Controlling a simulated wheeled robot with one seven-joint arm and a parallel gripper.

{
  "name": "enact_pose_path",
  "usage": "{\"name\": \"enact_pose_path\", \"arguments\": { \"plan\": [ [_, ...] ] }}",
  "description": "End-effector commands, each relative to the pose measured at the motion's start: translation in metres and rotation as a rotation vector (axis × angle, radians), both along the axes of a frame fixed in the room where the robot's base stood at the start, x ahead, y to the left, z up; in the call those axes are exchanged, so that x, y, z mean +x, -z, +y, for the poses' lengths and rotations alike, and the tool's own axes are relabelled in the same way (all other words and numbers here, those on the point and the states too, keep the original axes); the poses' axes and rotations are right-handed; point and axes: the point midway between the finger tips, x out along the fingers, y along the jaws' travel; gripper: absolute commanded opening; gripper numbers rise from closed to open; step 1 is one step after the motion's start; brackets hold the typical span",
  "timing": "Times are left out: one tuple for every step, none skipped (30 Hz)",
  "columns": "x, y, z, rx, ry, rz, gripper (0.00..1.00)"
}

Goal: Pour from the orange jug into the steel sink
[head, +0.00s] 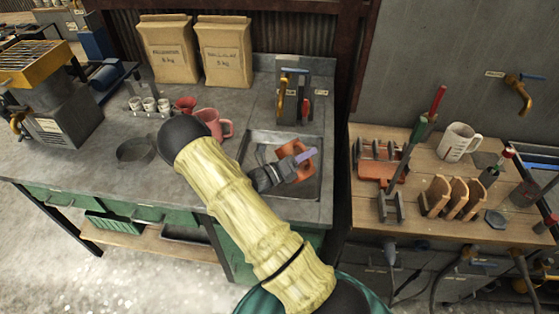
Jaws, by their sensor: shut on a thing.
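The steel sink (247,158) is set into the right end of the grey counter, with a tap above its back edge. The orange jug (292,149) shows over the sink basin, partly hidden by my gripper (304,156). My gripper reaches in from the lower left and is shut on the jug. The jug looks tilted, but its mouth is hard to make out. I cannot see any liquid, nor tell whether the jug touches the basin.
A pink jug (214,123), a red cup (186,104) and several small white cups (149,104) stand left of the sink. Two paper sacks (168,48) stand behind. A wooden bench (410,218) with tools and a white jug (458,142) is at right.

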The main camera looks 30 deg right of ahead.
Motion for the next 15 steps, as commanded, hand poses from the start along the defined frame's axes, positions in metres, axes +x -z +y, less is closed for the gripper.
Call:
{"name": "enact_pose_path", "arguments": {
  "plan": [
    [0.0008,-0.002,0.0001,-0.003,-0.001,0.007,0.0],
    [0.0012,-0.0021,0.0001,-0.004,-0.001,0.013,0.0],
    [0.0017,-0.0024,0.0002,-0.005,0.0,0.02,0.0],
    [0.0021,-0.0026,0.0004,-0.006,0.0,0.025,0.0],
    [0.0024,-0.0027,0.0004,-0.007,0.0,0.03,0.0],
    [0.0026,-0.0026,0.0004,-0.008,0.0,0.035,0.0],
    [0.0028,-0.0025,0.0005,-0.009,-0.001,0.038,0.0],
    [0.003,-0.0023,0.0005,-0.01,0.0,0.04,0.0],
    [0.003,-0.002,0.0005,-0.01,0.001,0.042,0.0],
    [0.003,-0.0019,0.0005,-0.01,0.001,0.042,0.0],
    [0.003,-0.0018,0.0005,-0.01,0.001,0.042,0.0],
    [0.003,-0.0018,0.0005,-0.009,0.0,0.042,0.0],
    [0.0031,-0.0017,0.0005,-0.009,0.0,0.042,0.0],
    [0.0031,-0.0017,0.0006,-0.009,0.0,0.042,0.0],
    [0.0031,-0.0017,0.0006,-0.009,0.0,0.042,0.0]
  ]
}}
